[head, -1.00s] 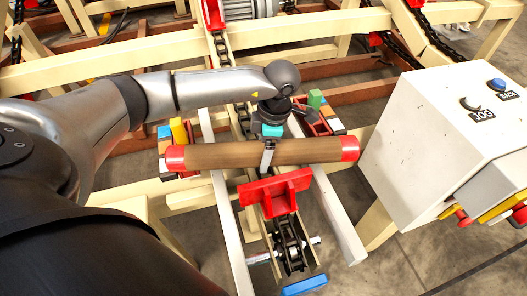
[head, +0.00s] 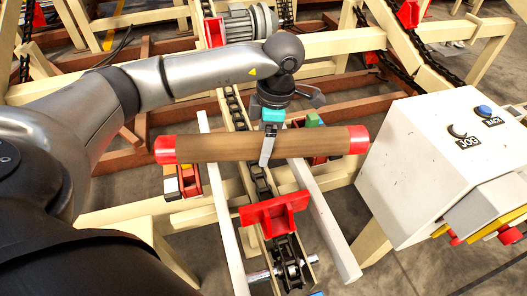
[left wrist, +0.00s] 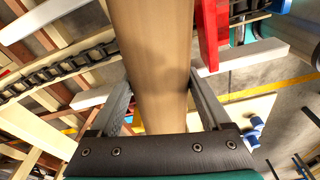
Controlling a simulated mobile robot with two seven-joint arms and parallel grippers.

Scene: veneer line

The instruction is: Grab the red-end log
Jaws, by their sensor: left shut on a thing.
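The red-end log (head: 220,148) is a brown wooden cylinder with a red band at each end. In the head view it lies roughly level across the picture, above the chain conveyor. My left gripper (head: 268,150) is shut around the middle of the log, with one finger showing in front of it. In the left wrist view the log (left wrist: 155,60) runs between the two fingers of my left gripper (left wrist: 157,100). In the head view the log appears raised clear of the red chain bracket (head: 275,213). My right gripper is in neither view.
Two pale rails (head: 327,225) flank the chain (head: 288,262). Cream beams and a grey motor (head: 248,24) are behind.

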